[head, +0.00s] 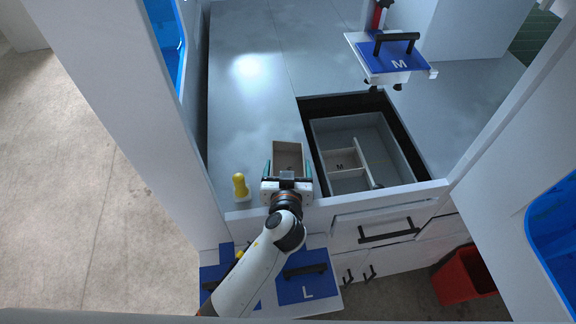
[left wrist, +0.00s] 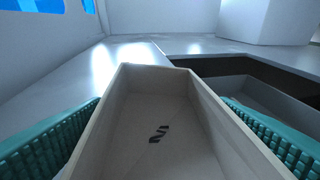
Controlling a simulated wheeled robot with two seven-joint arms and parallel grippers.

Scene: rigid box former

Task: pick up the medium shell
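A pale open-topped shell (head: 288,150) is at the counter's front edge, by the left side of the drawer opening. It fills the middle of the left wrist view (left wrist: 155,100); the dark mark on its floor looks like an S or a 2. My left gripper (head: 288,172) has one teal finger on each side of this shell, open, with slight gaps seeming to show. Another pale shell or compartment marked M (head: 342,158) sits inside the open drawer (head: 375,127), to the right of my gripper. My right gripper is not in view.
A blue plate marked M (head: 385,60) with a black handle is at the back right. A blue plate marked L (head: 296,290) is below the front edge. A yellow knob-like piece (head: 240,185) stands left of my gripper. A red bin (head: 463,276) is at lower right.

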